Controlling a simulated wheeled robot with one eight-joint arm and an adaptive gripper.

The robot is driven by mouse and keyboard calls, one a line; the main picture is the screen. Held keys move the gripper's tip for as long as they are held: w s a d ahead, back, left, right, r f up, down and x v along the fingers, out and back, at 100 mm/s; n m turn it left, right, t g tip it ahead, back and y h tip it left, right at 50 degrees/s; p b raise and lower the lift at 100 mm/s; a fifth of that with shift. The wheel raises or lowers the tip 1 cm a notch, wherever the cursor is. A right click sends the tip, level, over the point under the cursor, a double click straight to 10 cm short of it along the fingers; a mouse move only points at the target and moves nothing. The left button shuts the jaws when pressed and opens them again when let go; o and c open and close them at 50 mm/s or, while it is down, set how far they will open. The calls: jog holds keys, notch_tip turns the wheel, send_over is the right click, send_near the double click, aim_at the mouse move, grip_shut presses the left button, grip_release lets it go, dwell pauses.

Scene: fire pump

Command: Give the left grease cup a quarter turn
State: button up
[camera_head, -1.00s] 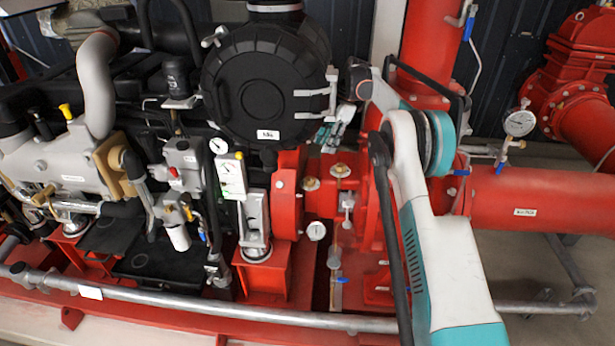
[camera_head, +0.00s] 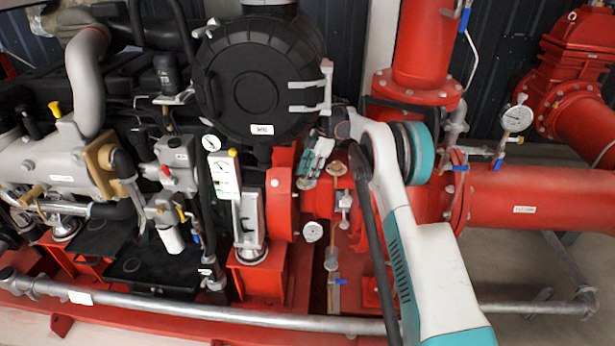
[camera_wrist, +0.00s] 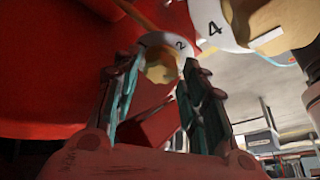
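The left grease cup (camera_head: 305,183) is a small brass cap on the red pump housing, left of a second brass cup (camera_head: 336,169). My gripper (camera_head: 311,170) is just above and behind the left cup in the head view. In the wrist view, my gripper (camera_wrist: 160,95) is open, with a finger on each side. A brass cap (camera_wrist: 160,68) with a white collar marked 2 shows between and beyond the fingertips. It looks like the left cup, but the head view is too small to confirm it. I cannot tell whether the fingers touch it.
A small round gauge (camera_head: 312,231) sits below the cups. A large black round housing (camera_head: 260,85) is above left, and a red vertical pipe (camera_head: 425,50) stands to the right. In the wrist view, a white part marked 4 (camera_wrist: 215,27) lies close to the right finger.

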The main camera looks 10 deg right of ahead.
jog(key=shift+a+f, duration=0.1)
jog(key=shift+f, duration=0.1)
jog(key=c, duration=0.8)
jog(key=shift+s+r+m, duration=0.1)
jog(key=shift+m, duration=0.3)
jog(key=shift+s+m+t, duration=0.1)
jog(key=shift+m+t, duration=1)
jog(key=shift+m, duration=1.3)
jog(key=o, duration=0.8)
